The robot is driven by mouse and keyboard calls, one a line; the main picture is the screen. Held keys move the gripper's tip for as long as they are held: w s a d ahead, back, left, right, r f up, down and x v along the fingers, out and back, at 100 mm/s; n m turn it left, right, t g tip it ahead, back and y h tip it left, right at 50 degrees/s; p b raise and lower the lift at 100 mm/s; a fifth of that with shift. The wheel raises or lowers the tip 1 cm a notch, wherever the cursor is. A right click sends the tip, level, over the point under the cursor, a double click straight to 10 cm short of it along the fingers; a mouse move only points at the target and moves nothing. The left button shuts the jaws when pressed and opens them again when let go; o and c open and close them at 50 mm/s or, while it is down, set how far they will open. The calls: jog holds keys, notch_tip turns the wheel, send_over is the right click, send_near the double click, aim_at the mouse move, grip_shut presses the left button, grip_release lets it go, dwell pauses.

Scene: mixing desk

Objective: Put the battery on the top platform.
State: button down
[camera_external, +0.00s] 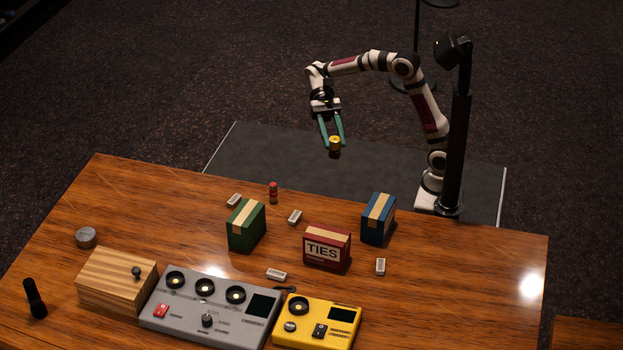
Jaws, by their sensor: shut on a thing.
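My gripper (332,135) is raised above the far edge of the desk, with its two green fingers pointing down. It is shut on a small cylinder (335,146) with a yellow upper part and a dark lower part, which looks like the battery. The cylinder hangs in the air, clear of the desk. A small red cylinder (273,192) with a dark band stands upright on the desk below and to the left. I cannot tell which thing is the top platform.
A wooden block (117,282), a grey console (210,308) and a yellow console (317,322) line the front. Several small white pieces lie between.

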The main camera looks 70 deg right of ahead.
jog(key=shift+w+d+r, duration=0.1)
jog(key=shift+d+r, duration=0.2)
jog(key=shift+d, duration=0.2)
jog(key=w+d+f+m+t, duration=0.9)
jog(key=w+f+m+t, duration=0.1)
jog(key=w+f+t, duration=0.25)
jog(key=w+d+f+m+t+h, duration=0.3)
jog(key=d+f+m+t+h, duration=0.3)
jog(key=d+f, duration=0.45)
jog(key=shift+m+g+y, duration=0.35)
jog(key=shift+m+y, duration=0.25)
jog(key=shift+y, duration=0.2)
jog(key=w+a+f, duration=0.1)
jog(key=a+f, duration=0.1)
jog(key=a, duration=0.1)
jog(key=w+a+f, duration=0.1)
jog(key=w+a, duration=0.1)
jog(key=a, duration=0.1)
jog(key=w+a+f, duration=0.2)
jog(key=a, duration=0.1)
jog(key=shift+w+a+f, duration=0.15)
jog(key=shift+a+f, duration=0.15)
jog(key=shift+w+a+f, duration=0.1)
jog(key=shift+f, duration=1)
jog(key=shift+w+a+f, duration=0.1)
jog(key=shift+f, duration=0.95)
jog(key=shift+f, duration=0.1)
jog(key=shift+c, duration=2.4)
grip_release()
